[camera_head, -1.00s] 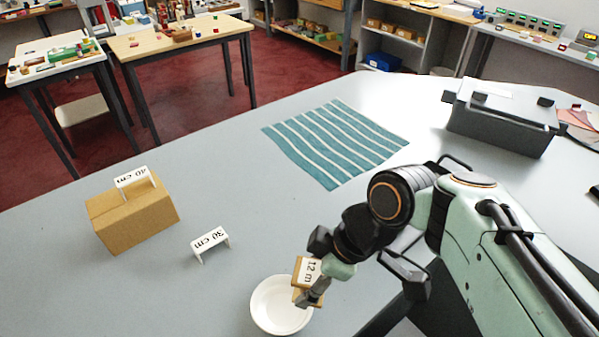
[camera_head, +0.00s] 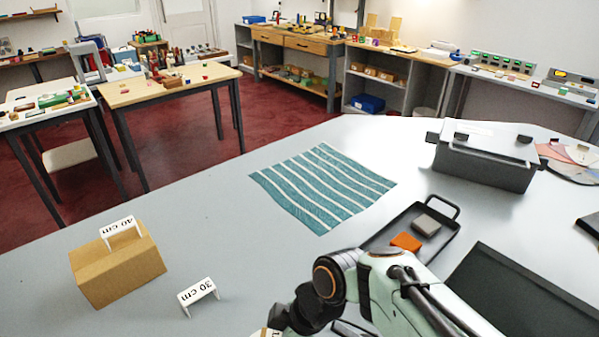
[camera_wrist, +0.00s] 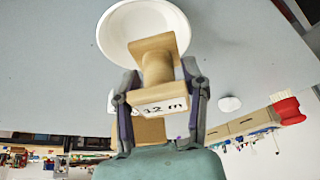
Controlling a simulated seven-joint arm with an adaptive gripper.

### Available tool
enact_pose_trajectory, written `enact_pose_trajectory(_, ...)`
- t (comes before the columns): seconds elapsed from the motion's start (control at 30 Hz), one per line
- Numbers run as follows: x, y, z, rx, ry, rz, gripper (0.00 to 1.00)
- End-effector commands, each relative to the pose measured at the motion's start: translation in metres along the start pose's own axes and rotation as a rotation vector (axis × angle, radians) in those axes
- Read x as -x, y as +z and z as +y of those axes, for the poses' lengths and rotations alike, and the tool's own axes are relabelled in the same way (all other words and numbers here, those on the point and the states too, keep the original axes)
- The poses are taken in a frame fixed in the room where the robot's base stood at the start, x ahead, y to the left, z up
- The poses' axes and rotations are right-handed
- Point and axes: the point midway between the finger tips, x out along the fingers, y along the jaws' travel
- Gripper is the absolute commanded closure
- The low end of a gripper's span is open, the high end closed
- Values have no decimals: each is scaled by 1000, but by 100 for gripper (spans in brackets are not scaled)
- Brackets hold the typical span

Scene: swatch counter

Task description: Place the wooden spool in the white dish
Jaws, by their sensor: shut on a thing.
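The wooden spool (camera_wrist: 157,68), with square ends and a "12 m" label, is between the two fingers of my gripper (camera_wrist: 160,88) in the wrist view. My gripper is shut on it. The white dish (camera_wrist: 116,32) lies behind the spool in that view, and the spool's far end overlaps the dish's inside. I cannot tell whether the spool touches the dish.
A cardboard box (camera_head: 118,270) with a "40 cm" sign and a "30 cm" sign (camera_head: 198,296) stand at left. A striped teal cloth (camera_head: 322,187) lies mid-counter. At right are a dark tray (camera_head: 384,238) with an orange block (camera_head: 406,242) and a grey case (camera_head: 485,160).

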Motion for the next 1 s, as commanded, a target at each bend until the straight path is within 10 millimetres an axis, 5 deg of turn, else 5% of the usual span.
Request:
enact_pose_trajectory(0.4, -46, 9, 13, -1, -3, 0, 91)
enact_pose_trajectory(0.83, -52, 12, 13, 0, 0, 0, 91)
enact_pose_trajectory(0.87, -52, 12, 13, 0, 1, 0, 46)
enact_pose_trajectory(0.9, -51, 12, 13, 0, 1, 0, 34)
enact_pose_trajectory(1.0, -51, 12, 13, 0, 1, 0, 29)
